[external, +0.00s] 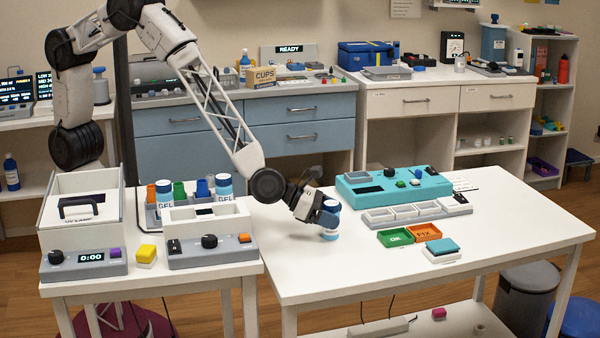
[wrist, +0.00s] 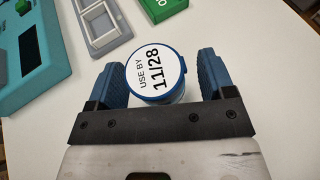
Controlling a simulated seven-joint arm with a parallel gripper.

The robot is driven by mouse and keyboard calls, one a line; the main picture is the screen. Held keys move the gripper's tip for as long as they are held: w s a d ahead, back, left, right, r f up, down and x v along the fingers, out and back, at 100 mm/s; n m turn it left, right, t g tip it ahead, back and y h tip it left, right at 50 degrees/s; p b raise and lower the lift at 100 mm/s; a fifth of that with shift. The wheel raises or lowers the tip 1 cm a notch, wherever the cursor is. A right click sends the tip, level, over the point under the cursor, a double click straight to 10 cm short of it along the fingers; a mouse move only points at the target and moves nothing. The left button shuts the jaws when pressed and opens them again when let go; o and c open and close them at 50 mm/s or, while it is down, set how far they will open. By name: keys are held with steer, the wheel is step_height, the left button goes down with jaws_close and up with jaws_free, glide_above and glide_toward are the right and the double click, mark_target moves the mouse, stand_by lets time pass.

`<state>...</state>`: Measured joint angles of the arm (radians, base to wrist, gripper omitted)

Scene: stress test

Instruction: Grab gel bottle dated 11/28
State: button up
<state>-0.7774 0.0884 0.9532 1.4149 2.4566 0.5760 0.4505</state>
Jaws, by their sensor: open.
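The gel bottle (wrist: 156,72) stands on the white table with a blue rim and a white lid label that reads "USE BY 11/28" in the wrist view. In the external view the bottle (external: 329,235) shows just below my gripper, partly covered by it. My gripper (wrist: 162,78) is open, with one blue finger on each side of the bottle. A gap shows on the right side; the left finger is close to the lid, and I cannot tell if it touches. Two bottles labelled GEL, one (external: 165,193) and another (external: 224,185), stand in a rack on the left table.
A teal device (external: 350,199) and a grey tray with white compartments (external: 378,217) lie right of my gripper. The table's front part is clear.

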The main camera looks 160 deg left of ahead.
mark_target(332, 203)
steer(key=shift+c, duration=0.4)
steer(key=c, duration=1)
steer(key=shift+r, duration=0.1)
steer(key=shift+r, duration=0.75)
step_height(332, 203, up, 2)
steer(key=shift+r, duration=0.1)
steer(key=s+d, duration=0.3)
steer(key=d, duration=0.1)
steer(key=s+d, duration=0.3)
steer(key=s, duration=0.1)
steer(key=s+d+r, duration=0.1)
steer(key=s+d, duration=0.3)
steer(key=shift+d, duration=0.35)
